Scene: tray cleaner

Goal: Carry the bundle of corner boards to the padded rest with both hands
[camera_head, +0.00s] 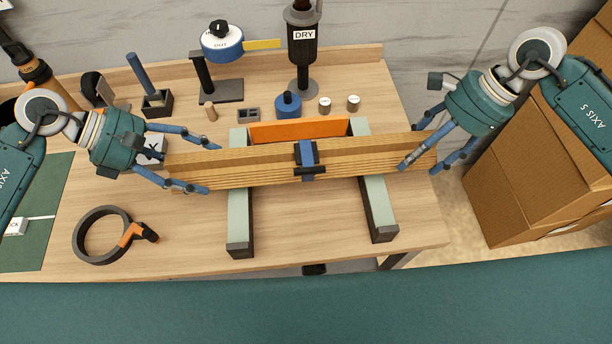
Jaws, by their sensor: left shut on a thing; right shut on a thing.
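The bundle of corner boards (262,165) is a long wooden stack with a blue and black strap (307,158) around its middle. It lies crosswise over the padded rest, which has two dark rails with pale green pads (239,215). I cannot tell whether it touches the pads or hangs just above them. My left gripper (211,168) is shut on the bundle's left end. My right gripper (415,148) is shut on its right end. The bundle tilts slightly, right end higher in the picture, and hides the middle of both rails.
An orange panel (300,130) stands just behind the bundle. A black hose coil (84,242) with an orange end lies front left. Cardboard boxes (540,185) stand right of the table.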

